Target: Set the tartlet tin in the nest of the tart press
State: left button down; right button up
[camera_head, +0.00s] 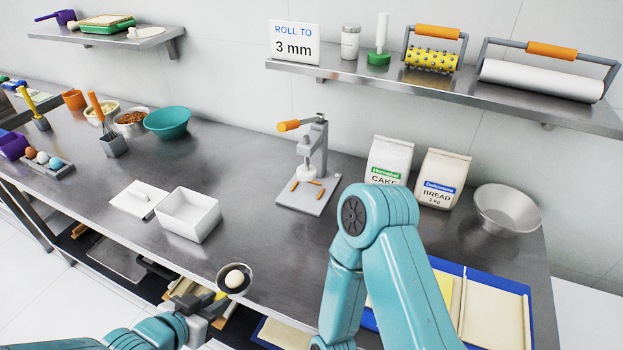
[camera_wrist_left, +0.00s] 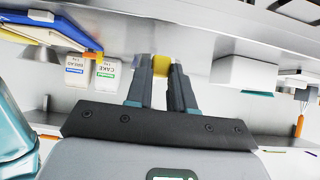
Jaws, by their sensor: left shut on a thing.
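The tartlet tin (camera_head: 222,283) is a small dark round dish with a cream ball in it, low in the head view. My left gripper (camera_head: 217,301) is shut on a yellow piece at the tin's near side, and the tin shows level in front of the counter edge. In the left wrist view the yellow piece (camera_wrist_left: 161,66) sits between my left fingertips (camera_wrist_left: 160,75). The tart press (camera_head: 320,150) stands on the counter, with an orange-handled lever and a grey base with orange bits. Its nest, under the plunger, is hard to make out. My right gripper is out of view.
A white tub (camera_head: 189,222) and a white board (camera_head: 146,200) lie left of the press. Flour bags (camera_head: 441,178) and a metal bowl (camera_head: 507,210) stand right of it. My right arm covers the counter's front right, beside a blue tray (camera_head: 455,268). Bare counter lies before the press.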

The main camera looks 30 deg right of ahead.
dwell(0.5)
notch_tip(320, 180, up, 3)
jog(key=p, duration=0.2)
jog(key=shift+p, duration=0.4)
jog(key=shift+f, duration=0.1)
